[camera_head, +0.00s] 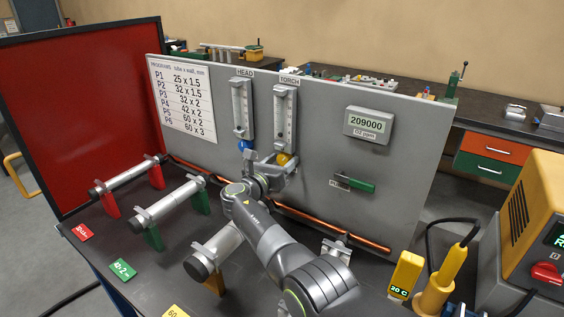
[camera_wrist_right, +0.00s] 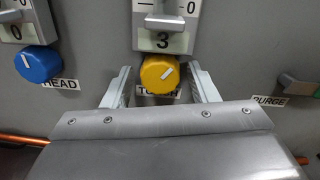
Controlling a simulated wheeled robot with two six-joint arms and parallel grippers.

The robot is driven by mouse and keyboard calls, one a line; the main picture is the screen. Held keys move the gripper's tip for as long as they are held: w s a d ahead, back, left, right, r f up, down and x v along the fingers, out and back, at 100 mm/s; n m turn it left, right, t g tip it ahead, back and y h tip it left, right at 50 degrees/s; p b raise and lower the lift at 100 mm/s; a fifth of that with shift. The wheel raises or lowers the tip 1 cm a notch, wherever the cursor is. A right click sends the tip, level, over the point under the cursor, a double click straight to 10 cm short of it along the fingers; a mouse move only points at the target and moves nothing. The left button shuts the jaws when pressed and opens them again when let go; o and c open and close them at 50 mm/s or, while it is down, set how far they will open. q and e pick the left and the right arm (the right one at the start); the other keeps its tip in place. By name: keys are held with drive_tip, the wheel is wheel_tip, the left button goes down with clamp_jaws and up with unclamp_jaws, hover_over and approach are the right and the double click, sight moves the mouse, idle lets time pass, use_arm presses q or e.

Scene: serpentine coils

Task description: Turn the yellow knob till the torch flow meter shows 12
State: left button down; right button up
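The meter's window reads 3 in the wrist view. My right gripper (camera_wrist_right: 162,86) is open, with one finger on each side of the yellow knob and a visible gap to it on both sides. In the head view my right gripper (camera_head: 272,168) is at the panel below the meters. My left gripper is not in view.
A blue knob (camera_wrist_right: 37,64) under the head flow meter (camera_head: 242,108) is just left. A green purge lever (camera_head: 354,184) is right, below a display (camera_head: 367,124) reading 209000. A copper tube (camera_head: 330,230) runs along the panel's foot. Tubes on stands fill the left bench.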

drive_tip(key=c, duration=0.8)
drive_tip(key=shift+f+m+b, duration=0.2)
drive_tip(key=shift+m+b, duration=0.3)
drive_tip(key=shift+b, duration=0.2)
drive_tip(key=m+b, duration=0.3)
drive_tip(key=b, duration=0.1)
drive_tip(key=shift+f, duration=0.1)
drive_tip(key=m+b, duration=0.2)
drive_tip(key=b, duration=0.1)
drive_tip(key=shift+m, duration=0.3)
drive_tip(key=shift+r+m+b, duration=0.25)
drive_tip(key=shift+m+b, duration=0.05)
drive_tip(key=o, duration=1)
